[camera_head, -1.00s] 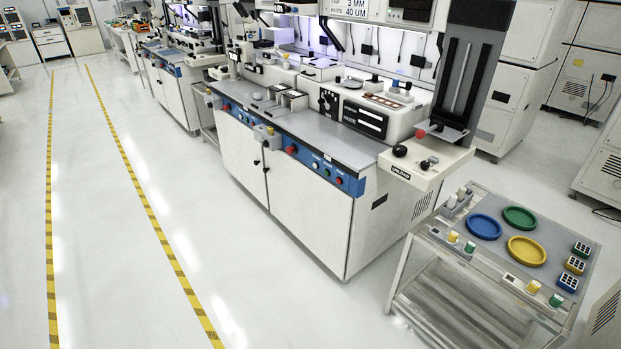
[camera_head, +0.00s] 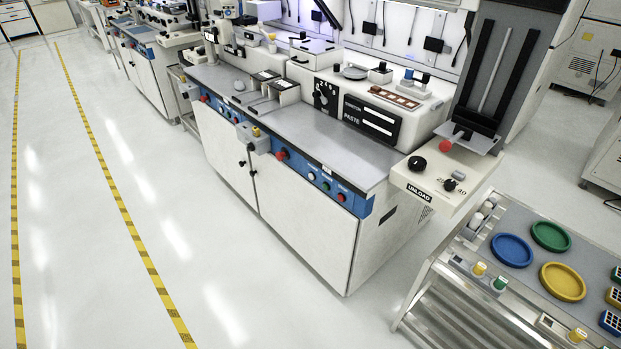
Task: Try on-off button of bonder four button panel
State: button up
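The nearest bonder (camera_head: 305,226) is a white cabinet with a grey worktop in the middle of the view. A blue button panel (camera_head: 362,207) runs along its front edge. On the panel's right part sit a white button (camera_head: 312,175), a green button (camera_head: 325,186) and a red button (camera_head: 341,197). A larger red button (camera_head: 281,154) is further left, beside a small grey box (camera_head: 252,138) that juts out. The panel lettering is too small to read, so I cannot tell which bonder is number four or which button is on-off. My gripper is not in view.
A metal trolley (camera_head: 452,290) with blue (camera_head: 511,250), green (camera_head: 551,236) and yellow (camera_head: 562,281) round trays stands at the lower right. An UNLOAD shelf (camera_head: 412,188) juts out above it. Another bonder (camera_head: 147,70) stands further back. The white floor left of the bonder is clear, with yellow-black lines.

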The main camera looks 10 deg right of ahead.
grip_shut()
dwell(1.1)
